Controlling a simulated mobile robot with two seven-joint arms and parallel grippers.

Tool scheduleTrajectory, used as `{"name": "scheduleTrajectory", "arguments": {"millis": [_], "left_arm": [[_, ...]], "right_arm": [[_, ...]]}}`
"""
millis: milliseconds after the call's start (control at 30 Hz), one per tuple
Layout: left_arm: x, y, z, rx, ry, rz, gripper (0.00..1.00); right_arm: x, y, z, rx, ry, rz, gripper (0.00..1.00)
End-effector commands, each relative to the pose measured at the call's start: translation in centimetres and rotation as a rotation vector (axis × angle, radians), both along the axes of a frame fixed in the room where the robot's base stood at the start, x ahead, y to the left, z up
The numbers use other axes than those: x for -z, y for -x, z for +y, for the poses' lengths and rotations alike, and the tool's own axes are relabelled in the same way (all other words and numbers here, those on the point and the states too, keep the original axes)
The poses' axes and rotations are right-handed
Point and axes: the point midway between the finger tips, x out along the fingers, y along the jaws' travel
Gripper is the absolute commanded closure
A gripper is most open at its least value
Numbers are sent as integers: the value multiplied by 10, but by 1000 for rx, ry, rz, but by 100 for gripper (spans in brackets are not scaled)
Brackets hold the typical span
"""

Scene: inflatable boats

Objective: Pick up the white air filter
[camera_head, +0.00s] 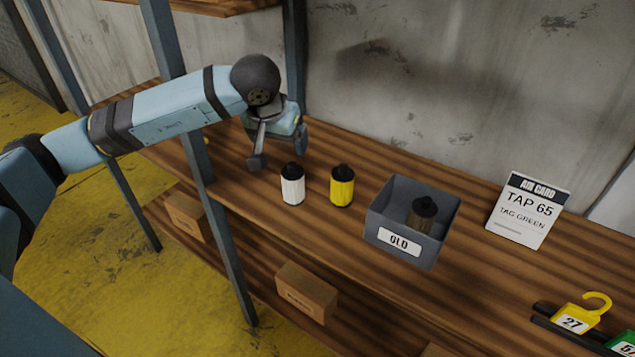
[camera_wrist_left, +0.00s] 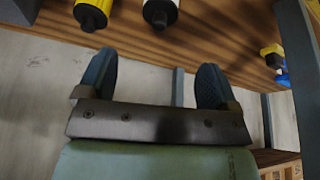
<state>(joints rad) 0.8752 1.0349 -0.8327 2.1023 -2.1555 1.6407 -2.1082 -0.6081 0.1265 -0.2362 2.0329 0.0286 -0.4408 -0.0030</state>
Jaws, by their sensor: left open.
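The white air filter (camera_head: 292,185) stands upright on the wooden shelf, with a black cap on top. My left gripper (camera_head: 279,156) is open and empty, above and behind the white filter, apart from it. In the left wrist view the white filter (camera_wrist_left: 160,10) shows at the top edge, beyond the two spread fingers (camera_wrist_left: 155,82), partly cut off by the frame. A yellow filter (camera_head: 342,187) with a black cap stands just right of the white one. It also shows in the left wrist view (camera_wrist_left: 95,10). My right gripper is not in view.
A grey bin (camera_head: 399,242) labelled OLD holds a dark filter (camera_head: 423,212), right of the yellow one. A yellow tag (camera_head: 580,317) marked 27 sits front right. Blue shelf posts (camera_head: 170,50) stand at left, near my arm.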

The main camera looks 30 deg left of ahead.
Motion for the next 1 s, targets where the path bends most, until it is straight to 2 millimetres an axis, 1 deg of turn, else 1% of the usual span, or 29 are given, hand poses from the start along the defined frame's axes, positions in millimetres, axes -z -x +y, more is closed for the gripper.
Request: {"name": "scheduleTrajectory", "arguments": {"millis": [67, 300, 400, 633, 833, 900, 1000], "left_arm": [[10, -4, 2, 0, -6, 2, 15], [54, -21, 4, 0, -2, 5, 15], [67, -27, 5, 0, -1, 2, 15], [82, -33, 6, 0, 0, 1, 15], [109, -45, 7, -1, 1, 4, 15], [117, -49, 8, -1, 2, 2, 15], [123, -51, 9, -1, 1, 2, 15]], "right_arm": [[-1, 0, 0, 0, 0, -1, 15], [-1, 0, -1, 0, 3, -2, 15], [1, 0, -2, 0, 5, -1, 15], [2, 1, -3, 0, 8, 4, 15], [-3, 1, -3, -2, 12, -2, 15], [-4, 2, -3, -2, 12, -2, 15], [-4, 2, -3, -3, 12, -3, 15]]}}
